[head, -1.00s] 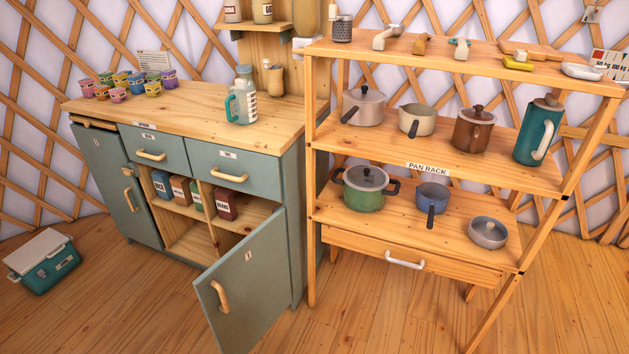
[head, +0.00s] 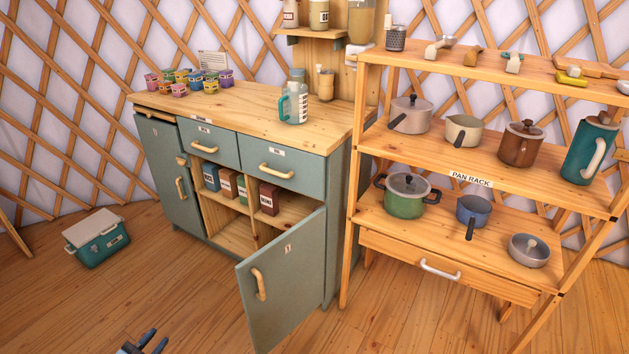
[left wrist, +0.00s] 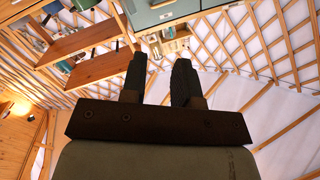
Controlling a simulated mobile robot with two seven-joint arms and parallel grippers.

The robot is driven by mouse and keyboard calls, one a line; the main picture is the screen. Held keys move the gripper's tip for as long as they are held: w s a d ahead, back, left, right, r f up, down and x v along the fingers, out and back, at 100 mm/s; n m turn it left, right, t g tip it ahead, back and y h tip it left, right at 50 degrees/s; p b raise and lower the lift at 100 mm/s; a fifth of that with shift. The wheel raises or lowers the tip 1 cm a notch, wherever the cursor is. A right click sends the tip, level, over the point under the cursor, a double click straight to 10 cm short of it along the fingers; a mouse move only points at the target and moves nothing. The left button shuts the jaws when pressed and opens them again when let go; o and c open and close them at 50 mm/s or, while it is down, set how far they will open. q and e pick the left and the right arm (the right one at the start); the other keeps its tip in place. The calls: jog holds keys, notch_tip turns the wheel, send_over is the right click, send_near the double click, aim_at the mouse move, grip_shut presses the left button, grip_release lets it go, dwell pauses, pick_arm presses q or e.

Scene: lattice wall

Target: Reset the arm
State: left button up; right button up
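My left gripper (head: 152,342) shows at the bottom edge of the head view, over the wooden floor. Only its dark fingertips and a small part of it are in frame. In the left wrist view my left gripper (left wrist: 158,72) has its two dark fingers apart with nothing between them, so it is open and empty. My right gripper is in neither view.
A blue-grey cabinet (head: 180,232) has its right door (head: 285,290) swung open into the room. The wooden pan rack (head: 385,235) stands to its right. A teal cooler (head: 97,244) sits on the floor at left. The front floor (head: 60,310) is clear.

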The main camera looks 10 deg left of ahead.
pick_arm(q)
jog(key=a+r+m, duration=0.2)
jog(key=a, duration=0.1)
jog(key=s+d+r+g, duration=0.2)
jog(key=s+d+g, duration=0.3)
jog(key=d, duration=0.7)
jog(key=s+d+r+g, duration=0.25)
jog(key=s+d, duration=0.35)
jog(key=d, duration=0.5)
jog(key=w+d+r+n+t+h, duration=0.1)
jog(key=w+d+r+n, duration=0.1)
jog(key=d+n, duration=0.6)
notch_tip(320, 180, up, 16)
jog(key=s+m+p, duration=0.1)
jog(key=m+p, duration=0.1)
jog(key=p, duration=2.2)
jog(key=shift+s+r+y+p, duration=0.15)
jog(key=shift+s+y+p, duration=0.1)
jog(key=shift+y+p, duration=0.1)
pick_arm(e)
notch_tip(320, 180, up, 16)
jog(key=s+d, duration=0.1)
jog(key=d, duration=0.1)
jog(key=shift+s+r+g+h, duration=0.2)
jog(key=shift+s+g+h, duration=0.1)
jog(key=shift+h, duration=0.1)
